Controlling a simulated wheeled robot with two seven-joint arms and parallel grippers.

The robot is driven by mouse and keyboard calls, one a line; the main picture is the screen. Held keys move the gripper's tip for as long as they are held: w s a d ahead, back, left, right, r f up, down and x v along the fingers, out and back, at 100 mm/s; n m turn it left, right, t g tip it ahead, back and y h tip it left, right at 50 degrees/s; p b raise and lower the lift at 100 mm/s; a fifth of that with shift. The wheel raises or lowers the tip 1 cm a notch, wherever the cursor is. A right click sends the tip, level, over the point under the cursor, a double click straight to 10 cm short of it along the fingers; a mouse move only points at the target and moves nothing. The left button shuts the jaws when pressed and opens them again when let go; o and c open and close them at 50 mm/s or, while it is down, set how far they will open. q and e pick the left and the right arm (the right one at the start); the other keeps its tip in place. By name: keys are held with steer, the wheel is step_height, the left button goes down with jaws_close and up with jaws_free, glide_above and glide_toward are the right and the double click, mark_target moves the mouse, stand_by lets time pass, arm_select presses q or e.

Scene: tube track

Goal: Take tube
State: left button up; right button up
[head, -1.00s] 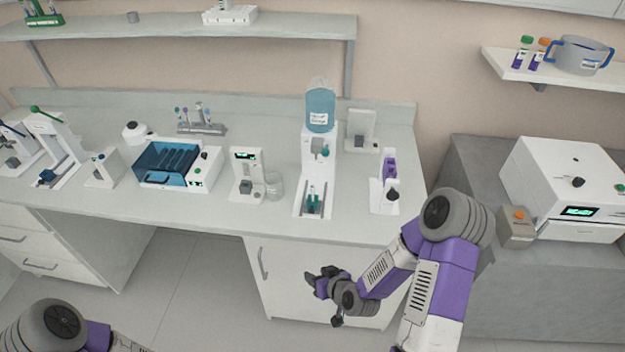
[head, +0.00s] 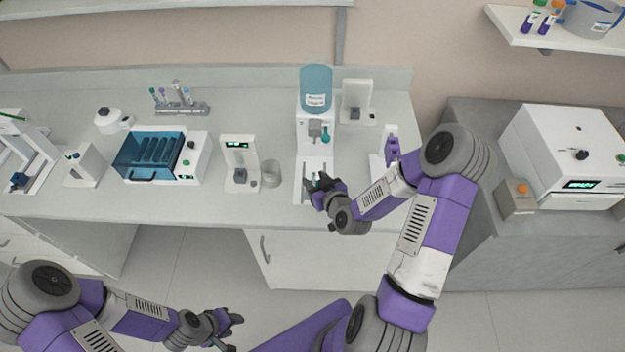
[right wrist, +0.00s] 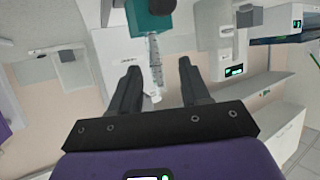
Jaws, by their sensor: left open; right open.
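A clear graduated tube (right wrist: 156,62) shows in the right wrist view, with its end by a teal part (right wrist: 150,18). My right gripper (right wrist: 158,72) is open, with the tube between or just beyond its fingertips; I cannot tell whether they touch it. In the head view my right gripper (head: 322,186) is over the base of the dispenser (head: 316,132) with the blue bottle and largely hides the tube there. My left gripper (head: 231,328) is open and empty, low in front of the bench.
A glass beaker (head: 271,174) and a white device (head: 240,163) stand left of the dispenser. A purple-topped item (head: 392,150) stands to its right, partly behind my right arm. A blue-lidded machine (head: 150,157) and a tube rack (head: 182,108) are farther left.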

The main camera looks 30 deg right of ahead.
mark_target(315, 178)
steer(key=x, duration=0.4)
steer(key=shift+w+d, duration=0.1)
steer(key=shift+d, duration=0.05)
steer(key=shift+c, duration=0.3)
jaws_close()
step_height(315, 178, up, 10)
steer(key=p, duration=0.1)
stand_by(0.4)
